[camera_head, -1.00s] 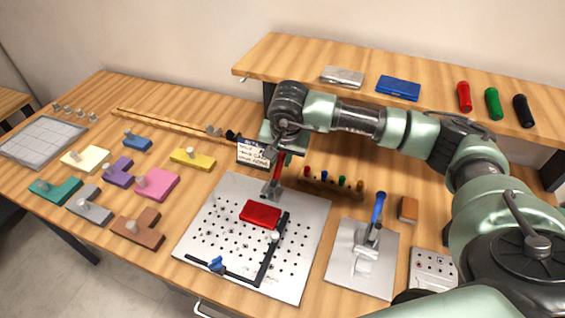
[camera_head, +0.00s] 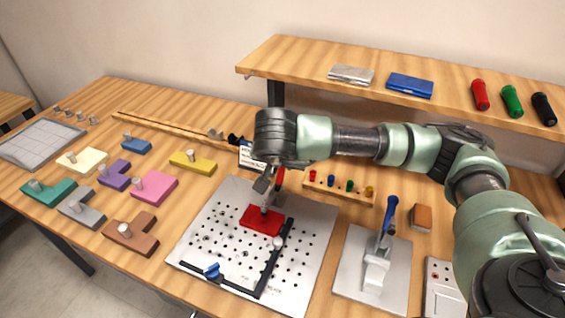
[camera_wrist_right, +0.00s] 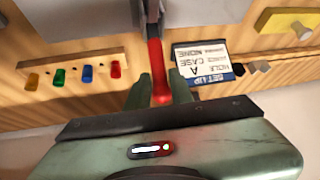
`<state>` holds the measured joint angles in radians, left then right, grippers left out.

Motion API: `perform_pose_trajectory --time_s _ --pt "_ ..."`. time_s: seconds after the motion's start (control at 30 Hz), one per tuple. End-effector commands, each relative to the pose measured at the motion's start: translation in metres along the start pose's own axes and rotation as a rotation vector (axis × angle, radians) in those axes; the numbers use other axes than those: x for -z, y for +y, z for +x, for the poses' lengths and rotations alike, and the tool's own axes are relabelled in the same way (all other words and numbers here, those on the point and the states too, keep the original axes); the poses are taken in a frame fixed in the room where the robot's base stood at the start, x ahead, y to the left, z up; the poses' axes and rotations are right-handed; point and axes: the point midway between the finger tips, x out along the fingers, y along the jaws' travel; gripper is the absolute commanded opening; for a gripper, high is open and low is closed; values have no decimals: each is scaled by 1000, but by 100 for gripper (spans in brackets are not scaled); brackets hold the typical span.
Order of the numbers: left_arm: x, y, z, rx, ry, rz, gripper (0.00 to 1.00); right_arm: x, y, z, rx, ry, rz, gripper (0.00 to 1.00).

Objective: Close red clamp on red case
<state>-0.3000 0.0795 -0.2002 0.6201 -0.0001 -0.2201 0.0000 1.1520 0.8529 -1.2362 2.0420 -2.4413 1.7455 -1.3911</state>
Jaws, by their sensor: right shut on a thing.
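The red case (camera_head: 258,222) lies flat on the perforated metal plate (camera_head: 216,219), against a black L-shaped stop (camera_head: 268,270). The red clamp's handle (camera_head: 280,179) stands up behind the case, and its metal part reaches the case's far edge. Whether it presses on the case is unclear. My right gripper (camera_head: 268,182) is at the handle, coming from above. In the right wrist view the red handle (camera_wrist_right: 156,62) runs between my right gripper's fingers (camera_wrist_right: 160,92), which are shut on it. My wrist hides part of the clamp in the head view. My left gripper is out of view.
A blue-handled clamp (camera_head: 388,217) stands on a metal plate at right. A rack of coloured pegs (camera_head: 338,187) sits behind the perforated plate. A label card (camera_wrist_right: 204,70) stands near the clamp. The shelf (camera_head: 300,75) overhangs behind. Coloured knobbed blocks lie at left.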

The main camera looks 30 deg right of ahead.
Motion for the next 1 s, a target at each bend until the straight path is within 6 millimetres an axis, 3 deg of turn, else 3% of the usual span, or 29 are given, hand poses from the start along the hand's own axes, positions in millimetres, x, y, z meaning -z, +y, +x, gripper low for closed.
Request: perform_pose_trajectory --time_s 0.07,0.1,0.17,0.53,1.0 --pt "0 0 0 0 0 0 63 4 0 -1 2 9 6 0" --pt "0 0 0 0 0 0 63 4 -1 -1 2 9 6 28" --pt "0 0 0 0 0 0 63 4 -1 -1 3 9 5 39" --pt "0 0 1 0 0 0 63 2 -1 -5 4 3 2 39" --pt "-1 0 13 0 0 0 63 2 -1 -73 4 5 4 39"
